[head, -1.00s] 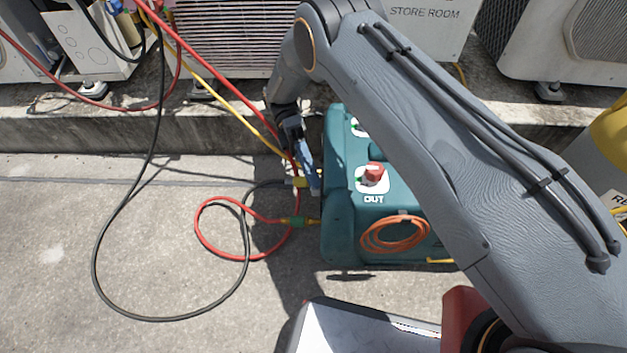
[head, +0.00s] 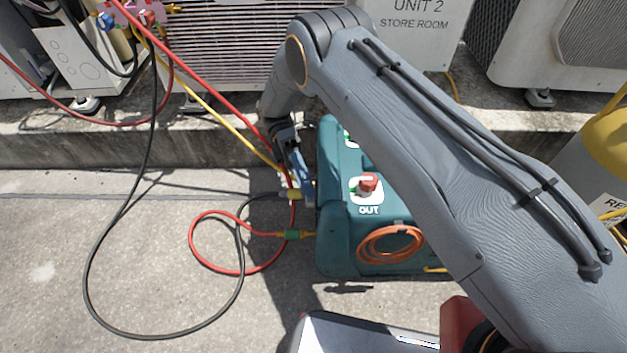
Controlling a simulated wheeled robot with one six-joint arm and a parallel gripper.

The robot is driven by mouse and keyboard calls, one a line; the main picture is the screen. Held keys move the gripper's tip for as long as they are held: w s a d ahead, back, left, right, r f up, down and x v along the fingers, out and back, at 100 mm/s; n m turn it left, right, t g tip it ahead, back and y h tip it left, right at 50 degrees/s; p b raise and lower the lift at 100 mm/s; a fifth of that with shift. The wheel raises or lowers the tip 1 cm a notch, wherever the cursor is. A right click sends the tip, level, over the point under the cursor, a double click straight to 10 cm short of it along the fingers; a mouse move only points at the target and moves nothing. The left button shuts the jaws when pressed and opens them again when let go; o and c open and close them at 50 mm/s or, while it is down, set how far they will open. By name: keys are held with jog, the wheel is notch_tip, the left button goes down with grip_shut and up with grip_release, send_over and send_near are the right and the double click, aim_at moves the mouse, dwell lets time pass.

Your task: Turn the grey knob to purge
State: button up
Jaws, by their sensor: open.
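A teal machine (head: 335,240) stands on the concrete, with a red knob (head: 369,183) above the word OUT. No grey knob can be made out; part of the machine's top is hidden behind my arm. A second white knob plate (head: 350,138) shows only in part at the arm's edge. My gripper (head: 303,190) points down at the machine's left side, close to the hose fittings there. Its blue fingers are open, and nothing can be seen held between them. Whether they touch the machine or a hose cannot be told.
A black hose (head: 150,337) and a red hose (head: 215,272) loop over the floor to the machine's left side. An orange coil (head: 375,250) hangs on its front. Condensers stand on a ledge (head: 60,148) behind. A yellow-topped cylinder (head: 600,140) is at right.

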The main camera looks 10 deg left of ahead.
jog(key=shift+r, duration=0.1)
